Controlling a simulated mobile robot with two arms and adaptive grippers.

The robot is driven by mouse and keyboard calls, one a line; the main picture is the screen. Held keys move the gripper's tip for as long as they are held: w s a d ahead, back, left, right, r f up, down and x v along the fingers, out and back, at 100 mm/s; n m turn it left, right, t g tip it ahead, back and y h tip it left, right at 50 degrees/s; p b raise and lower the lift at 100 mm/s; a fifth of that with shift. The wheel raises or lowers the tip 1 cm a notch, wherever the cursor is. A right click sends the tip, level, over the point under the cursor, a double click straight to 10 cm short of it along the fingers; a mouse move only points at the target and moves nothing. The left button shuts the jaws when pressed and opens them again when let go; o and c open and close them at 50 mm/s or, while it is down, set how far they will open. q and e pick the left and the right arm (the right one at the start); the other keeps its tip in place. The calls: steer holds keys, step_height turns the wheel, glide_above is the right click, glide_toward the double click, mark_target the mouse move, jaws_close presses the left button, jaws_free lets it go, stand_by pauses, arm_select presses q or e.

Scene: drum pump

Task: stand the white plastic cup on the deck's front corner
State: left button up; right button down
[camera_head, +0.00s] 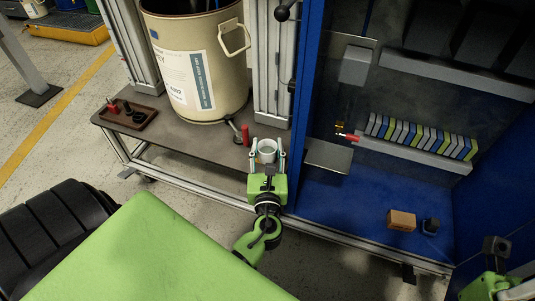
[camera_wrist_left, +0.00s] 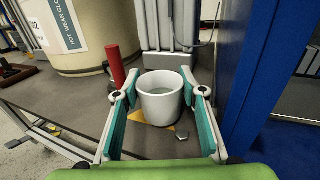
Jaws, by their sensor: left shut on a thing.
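The white plastic cup (camera_head: 267,147) is upright between the two fingers of my left gripper (camera_head: 267,157), at the right front corner of the grey-brown deck (camera_head: 185,135). In the left wrist view the cup (camera_wrist_left: 160,98) sits between the teal pads of my left gripper (camera_wrist_left: 160,108), which is shut on it. A yellow patch (camera_wrist_left: 140,117) shows on the deck by the cup's base. I cannot tell whether the base touches the deck. Part of my right arm (camera_head: 490,285) shows at the lower right; its fingers cannot be made out.
The beige drum (camera_head: 197,60) stands behind on the deck. A grey post (camera_head: 272,70) is close behind the cup; the blue cabinet (camera_head: 308,90) is to the right.

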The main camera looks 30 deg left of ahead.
arm_select(q)
steer(key=shift+f, duration=0.3)
steer(key=shift+f, duration=0.2)
steer(key=o, duration=0.7)
